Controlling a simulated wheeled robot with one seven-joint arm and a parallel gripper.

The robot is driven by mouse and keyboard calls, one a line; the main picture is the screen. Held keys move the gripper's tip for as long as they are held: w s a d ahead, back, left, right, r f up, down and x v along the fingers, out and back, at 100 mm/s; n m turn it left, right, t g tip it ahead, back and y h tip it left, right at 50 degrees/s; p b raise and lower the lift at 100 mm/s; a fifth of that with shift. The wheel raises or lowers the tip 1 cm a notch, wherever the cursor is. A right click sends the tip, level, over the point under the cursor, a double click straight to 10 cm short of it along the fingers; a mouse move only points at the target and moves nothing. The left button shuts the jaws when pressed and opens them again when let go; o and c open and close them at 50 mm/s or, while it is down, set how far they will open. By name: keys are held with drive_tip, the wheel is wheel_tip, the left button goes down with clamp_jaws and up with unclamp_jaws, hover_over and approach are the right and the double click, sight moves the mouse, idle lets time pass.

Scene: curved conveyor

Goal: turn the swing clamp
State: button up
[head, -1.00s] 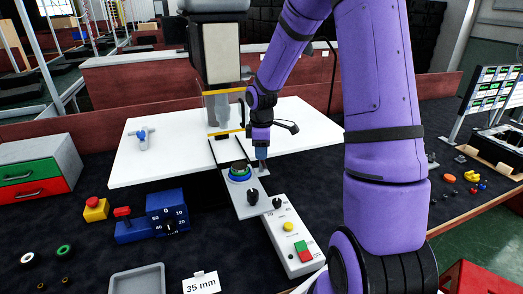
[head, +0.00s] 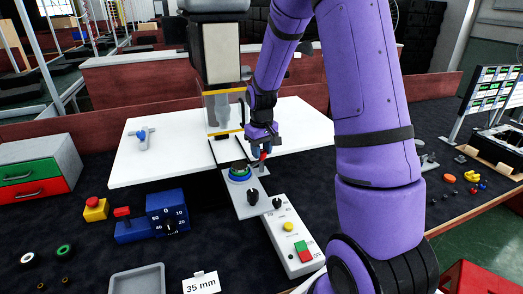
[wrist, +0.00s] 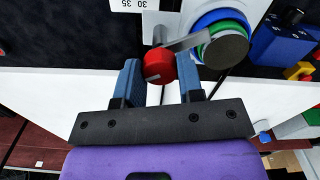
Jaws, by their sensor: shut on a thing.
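The swing clamp has a red knob (wrist: 158,66) and a grey arm (wrist: 186,42). In the wrist view the arm reaches from the knob to the edge of a round stack with blue and green rings (wrist: 222,38) and a grey top. I cannot tell whether it presses on the stack. My gripper (wrist: 158,62) has its blue fingers on either side of the red knob and is shut on it. In the head view my gripper (head: 262,149) is just right of and behind the ringed stack (head: 240,173), with a bit of red showing below the fingers.
A press-like machine (head: 222,70) with a clear yellow-edged guard stands behind the stack. A control box (head: 290,235) with buttons lies in front. A blue dial box (head: 167,212) and a grey tray (head: 137,281) are at left. The white table (head: 160,165) is mostly clear.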

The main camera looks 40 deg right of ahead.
sight(262, 151)
drive_tip(key=m, duration=0.5)
drive_tip(key=shift+m, duration=0.4)
idle(0.4)
drive_tip(key=o, duration=0.9)
wheel_tip(262, 151, up, 11)
drive_tip(key=shift+f, duration=0.1)
idle(0.4)
